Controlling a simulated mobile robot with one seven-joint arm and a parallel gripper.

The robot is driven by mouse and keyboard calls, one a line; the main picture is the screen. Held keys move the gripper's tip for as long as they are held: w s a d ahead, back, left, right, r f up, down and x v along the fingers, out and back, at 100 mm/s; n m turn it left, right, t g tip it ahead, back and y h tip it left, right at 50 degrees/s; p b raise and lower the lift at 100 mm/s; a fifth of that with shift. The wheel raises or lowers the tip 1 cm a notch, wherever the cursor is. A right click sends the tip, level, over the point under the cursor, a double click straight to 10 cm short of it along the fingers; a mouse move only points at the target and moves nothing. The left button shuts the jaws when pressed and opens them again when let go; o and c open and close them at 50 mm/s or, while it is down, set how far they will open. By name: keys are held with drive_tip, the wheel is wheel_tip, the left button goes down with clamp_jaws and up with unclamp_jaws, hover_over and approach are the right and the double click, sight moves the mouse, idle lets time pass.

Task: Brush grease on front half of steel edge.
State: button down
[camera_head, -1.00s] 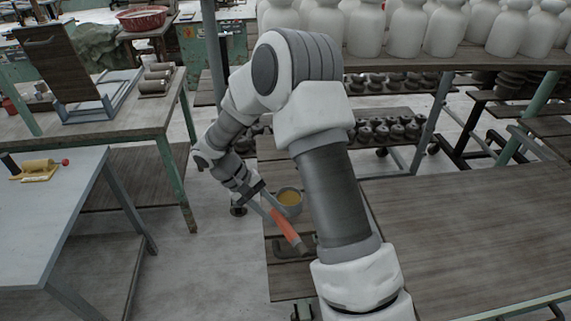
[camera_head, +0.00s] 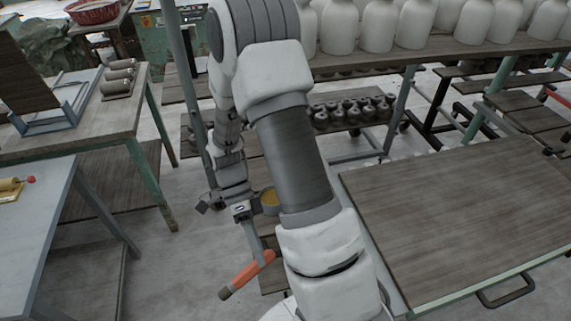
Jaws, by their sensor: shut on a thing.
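My gripper (camera_head: 258,250) is low in the middle of the view, left of my own forearm. It is shut on an orange-handled tool (camera_head: 242,278), which is tilted with its dark end down to the left. Its far end and any bristles are hidden or too small to tell. Grey edges run along the left table (camera_head: 68,190) and the wooden table at right (camera_head: 372,232); I cannot tell which is the steel edge.
A wooden-handled roller (camera_head: 10,185) lies on the left table. White jars (camera_head: 378,25) fill the back shelf, with small dark pots (camera_head: 350,112) below. The wooden tabletop (camera_head: 450,210) at right is bare. Open floor (camera_head: 185,250) lies between the left table and my gripper.

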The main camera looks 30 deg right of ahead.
drive_tip(key=w+d+r+m+t+y+p, duration=0.25)
drive_tip(key=r+m+t+y, duration=0.4)
drive_tip(key=m, duration=0.85)
drive_tip(key=w+d+r+m+t+y+p, duration=0.2)
drive_tip(key=w+r+m+t+y+p, duration=0.15)
drive_tip(key=m+t+y, duration=0.8)
drive_tip(key=w+d+m+t+h, duration=0.2)
drive_tip(key=d+m+t+h, duration=0.3)
drive_tip(key=d+m+h, duration=0.45)
drive_tip(key=shift+m+y, duration=0.4)
drive_tip(key=shift+y, duration=0.25)
drive_tip(key=f+b, duration=0.1)
drive_tip(key=a+f+b, duration=0.1)
drive_tip(key=f+b, duration=0.1)
drive_tip(key=a+f+b, duration=0.1)
drive_tip(key=f+b, duration=0.1)
drive_tip(key=shift+w, duration=0.15)
drive_tip(key=shift+f+b, duration=0.35)
drive_tip(key=shift+f, duration=0.15)
drive_tip(key=shift+r, duration=0.1)
